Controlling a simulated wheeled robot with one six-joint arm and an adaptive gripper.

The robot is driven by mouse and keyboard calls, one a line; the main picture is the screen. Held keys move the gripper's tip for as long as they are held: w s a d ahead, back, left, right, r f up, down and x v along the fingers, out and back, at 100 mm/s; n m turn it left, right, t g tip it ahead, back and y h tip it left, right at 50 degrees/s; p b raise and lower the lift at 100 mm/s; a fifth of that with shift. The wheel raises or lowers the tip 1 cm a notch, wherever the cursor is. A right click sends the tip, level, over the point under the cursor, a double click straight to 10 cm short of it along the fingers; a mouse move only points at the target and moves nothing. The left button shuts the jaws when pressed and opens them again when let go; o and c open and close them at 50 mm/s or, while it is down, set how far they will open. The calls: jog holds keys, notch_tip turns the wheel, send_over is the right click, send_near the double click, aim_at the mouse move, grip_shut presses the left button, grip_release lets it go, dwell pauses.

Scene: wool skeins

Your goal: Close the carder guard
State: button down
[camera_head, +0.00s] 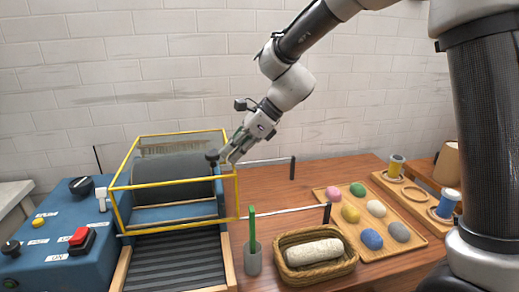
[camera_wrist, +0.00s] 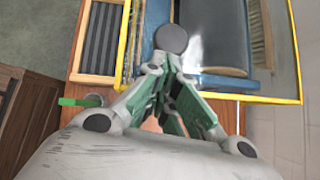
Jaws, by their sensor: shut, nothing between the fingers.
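The carder is blue, with a dark grey drum (camera_head: 170,172) and a slatted feed bed (camera_head: 178,262) in front. Its guard (camera_head: 172,183) is a clear box with yellow edges, standing around and over the drum. The front lower edge lies near the back of the feed bed; I cannot tell if it is fully seated. My gripper (camera_head: 222,160) is at the guard's right upper side, fingers together and empty. A dark round knob (camera_head: 212,155) is just beyond the fingertips. In the wrist view, the knob (camera_wrist: 172,39) is ahead of my gripper (camera_wrist: 172,78); contact is unclear.
A blue control box (camera_head: 60,245) with a red button stands left. A grey cup (camera_head: 252,258) with a green stick, a wicker basket (camera_head: 315,262) with cream wool and a wooden tray (camera_head: 425,240) of coloured balls stand right. Thin metal rods stick out beside the carder.

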aim_at(218, 155)
jog(key=shift+s+a, duration=0.2)
jog(key=shift+a, duration=0.6)
jog(key=shift+s+a, duration=0.15)
jog(key=shift+a, duration=0.6)
